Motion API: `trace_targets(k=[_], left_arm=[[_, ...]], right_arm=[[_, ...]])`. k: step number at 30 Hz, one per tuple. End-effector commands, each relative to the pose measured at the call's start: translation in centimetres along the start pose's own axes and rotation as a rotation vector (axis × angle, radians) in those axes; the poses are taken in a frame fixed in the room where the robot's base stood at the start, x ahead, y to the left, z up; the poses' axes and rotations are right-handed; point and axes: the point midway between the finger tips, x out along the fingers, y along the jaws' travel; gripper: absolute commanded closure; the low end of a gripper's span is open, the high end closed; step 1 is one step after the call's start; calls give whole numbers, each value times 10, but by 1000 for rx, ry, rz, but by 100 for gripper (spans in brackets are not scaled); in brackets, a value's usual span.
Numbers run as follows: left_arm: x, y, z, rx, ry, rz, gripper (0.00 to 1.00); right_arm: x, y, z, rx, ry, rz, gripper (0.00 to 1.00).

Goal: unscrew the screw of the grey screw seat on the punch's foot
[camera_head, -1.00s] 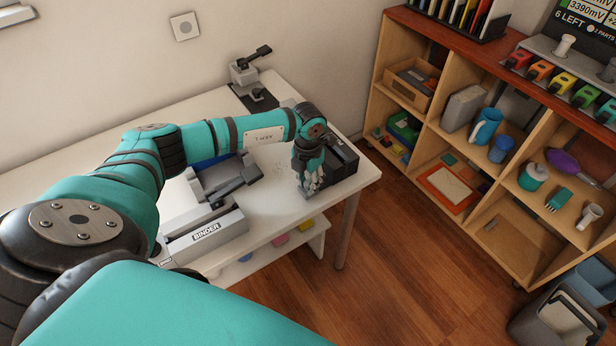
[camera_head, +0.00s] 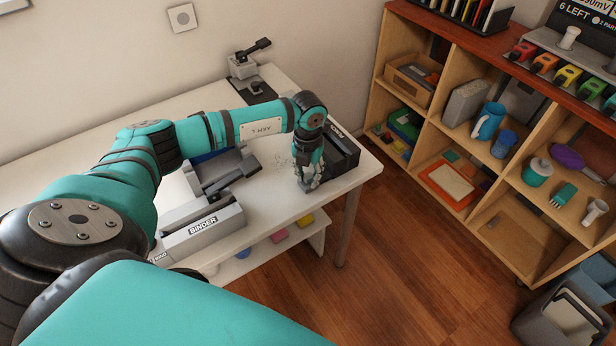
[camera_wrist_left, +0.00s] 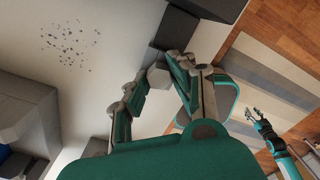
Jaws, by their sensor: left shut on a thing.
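My left gripper (camera_head: 308,184) points down at the front right of the white table, close to the black box-like body (camera_head: 340,152). In the left wrist view its fingers (camera_wrist_left: 158,78) are shut on a small pale grey piece (camera_wrist_left: 157,74). A dark block (camera_wrist_left: 172,30) lies right beyond the fingertips. The fingers hide most of the piece; I cannot tell screw from seat. A grey lever device (camera_head: 222,172) stands left of the gripper; I cannot tell which body is the punch. My right gripper (camera_wrist_left: 264,118) shows small in the left wrist view, fingers apart, empty.
A grey binder box (camera_head: 203,228) lies at the table's front. Another lever device (camera_head: 243,68) on a dark plate stands at the back. Small dark specks (camera_wrist_left: 70,45) lie on the tabletop. A wooden shelf unit (camera_head: 470,150) stands right, beyond a strip of floor.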

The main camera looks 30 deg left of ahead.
Motion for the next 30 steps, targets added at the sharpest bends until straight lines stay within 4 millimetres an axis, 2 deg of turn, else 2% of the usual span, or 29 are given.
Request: trace_targets(k=[30], left_arm=[[-6,0,0,1,0,0,100]], right_arm=[[-4,0,-1,0,0,0,60]])
